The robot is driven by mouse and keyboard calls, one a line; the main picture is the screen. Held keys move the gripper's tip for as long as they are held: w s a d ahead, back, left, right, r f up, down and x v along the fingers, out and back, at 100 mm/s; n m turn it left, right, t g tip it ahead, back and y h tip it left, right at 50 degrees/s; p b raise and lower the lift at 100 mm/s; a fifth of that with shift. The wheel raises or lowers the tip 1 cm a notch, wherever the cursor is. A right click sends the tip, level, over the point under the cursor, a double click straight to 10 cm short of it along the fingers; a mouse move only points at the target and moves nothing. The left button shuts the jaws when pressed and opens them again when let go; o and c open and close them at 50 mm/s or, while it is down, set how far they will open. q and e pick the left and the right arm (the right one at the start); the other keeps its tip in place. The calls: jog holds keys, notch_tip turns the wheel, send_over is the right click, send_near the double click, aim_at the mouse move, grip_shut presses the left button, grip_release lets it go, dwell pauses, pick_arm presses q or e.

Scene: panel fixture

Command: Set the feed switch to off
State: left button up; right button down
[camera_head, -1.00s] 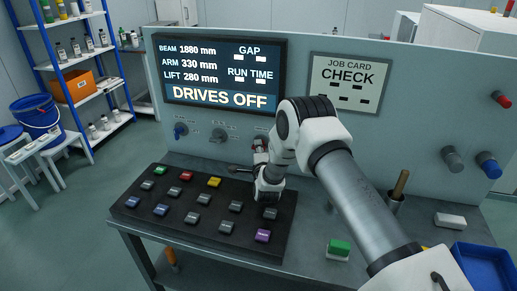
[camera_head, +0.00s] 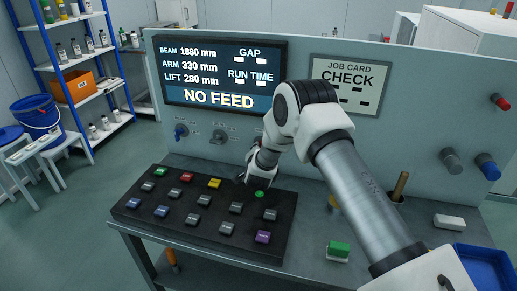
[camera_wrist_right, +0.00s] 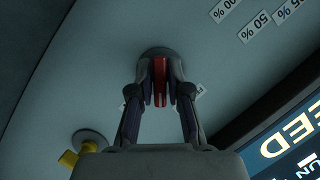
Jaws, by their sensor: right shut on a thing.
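The feed switch (camera_wrist_right: 160,72) is a knob with a red bar on a round dark base, mounted on the grey panel. My right gripper (camera_wrist_right: 160,95) is shut on it in the right wrist view, with one finger on each side of the red bar. A small label beside it is mostly covered by a finger. In the head view my right arm hides the switch and the fingertips. The display (camera_head: 219,75) on the panel reads NO FEED. My left gripper is not in view.
A blue knob (camera_head: 181,131) and a grey knob (camera_head: 218,137) sit on the panel left of my arm. A black key block (camera_head: 205,215) with coloured keys lies below; one key (camera_head: 259,193) is bright green. A blue tray (camera_head: 478,268) is at right.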

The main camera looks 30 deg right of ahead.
jog(key=n+g+p, duration=0.1)
jog(key=n, duration=0.1)
jog(key=n+g+h+p, duration=0.1)
jog(key=shift+w+r+n, duration=0.15)
jog(key=shift+r+n, duration=0.2)
jog(key=shift+n, duration=0.05)
jog(key=shift+f+n+g+h+p, duration=0.1)
jog(key=shift+n+g+h+p, duration=0.6)
jog(key=shift+n, duration=0.4)
jog(key=c, duration=1.4)
grip_release()
jog(key=shift+o, duration=1)
jog(key=shift+f, duration=0.1)
jog(key=shift+d+f, duration=0.1)
